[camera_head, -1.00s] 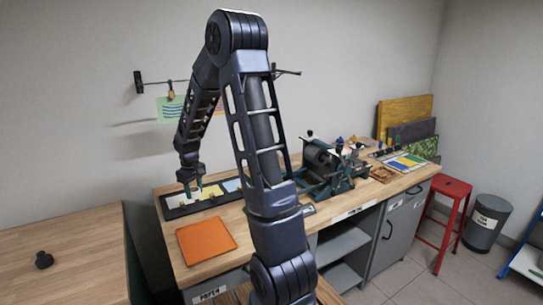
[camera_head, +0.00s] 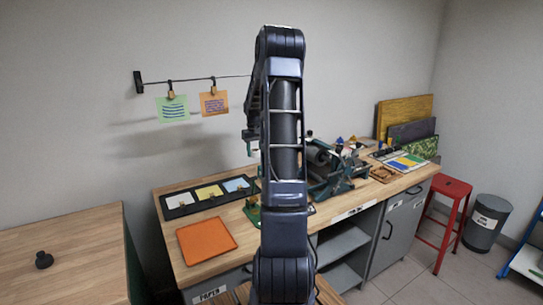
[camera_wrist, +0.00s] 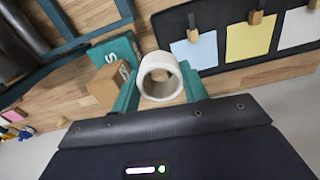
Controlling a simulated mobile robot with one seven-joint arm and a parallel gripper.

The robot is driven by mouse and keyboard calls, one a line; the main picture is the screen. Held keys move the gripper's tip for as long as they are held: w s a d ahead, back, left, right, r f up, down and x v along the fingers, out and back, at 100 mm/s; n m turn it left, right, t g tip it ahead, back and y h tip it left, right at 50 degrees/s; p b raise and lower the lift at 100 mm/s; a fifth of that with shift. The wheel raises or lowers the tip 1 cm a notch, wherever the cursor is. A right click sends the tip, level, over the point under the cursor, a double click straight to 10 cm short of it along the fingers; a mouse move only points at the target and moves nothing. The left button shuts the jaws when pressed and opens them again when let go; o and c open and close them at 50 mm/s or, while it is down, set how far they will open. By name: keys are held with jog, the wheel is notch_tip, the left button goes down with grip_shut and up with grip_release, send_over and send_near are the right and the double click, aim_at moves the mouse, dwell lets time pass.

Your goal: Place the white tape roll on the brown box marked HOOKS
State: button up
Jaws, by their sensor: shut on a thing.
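My gripper (camera_wrist: 161,88) is shut on the white tape roll (camera_wrist: 147,88), which sits between its two green fingers with its round opening facing the wrist camera. In the head view my gripper (camera_head: 252,146) is raised above the bench, just left of my arm; the roll is not clear there. A brown box (camera_wrist: 104,86) with partly visible dark marking lies below and left of the roll in the wrist view; its word cannot be read in full. The left finger overlaps its edge. In the head view my arm seems to hide this box.
A green box (camera_wrist: 118,46) stands beside the brown one. A black tray (camera_head: 178,212) with coloured cards and an orange mat (camera_head: 206,240) lie on the bench. A dark green machine (camera_head: 335,170) stands to the right. Two notes (camera_head: 214,102) hang on the wall line.

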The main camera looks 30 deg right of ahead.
jog(key=w+d+r+n, duration=0.1)
jog(key=w+d+r, duration=0.15)
jog(key=d, duration=0.35)
jog(key=w+d+r, duration=0.1)
jog(key=d+r, duration=0.2)
jog(key=d, duration=0.2)
jog(key=shift+w+d+f, duration=0.1)
jog(key=shift+f, duration=1.9)
jog(key=shift+w+d+f, duration=0.1)
jog(key=shift+f, duration=1.85)
jog(key=shift+f, duration=0.15)
jog(key=o, duration=1)
jog(key=shift+c, duration=0.2)
notch_tip(320, 180, up, 8)
jog(key=shift+f, duration=0.1)
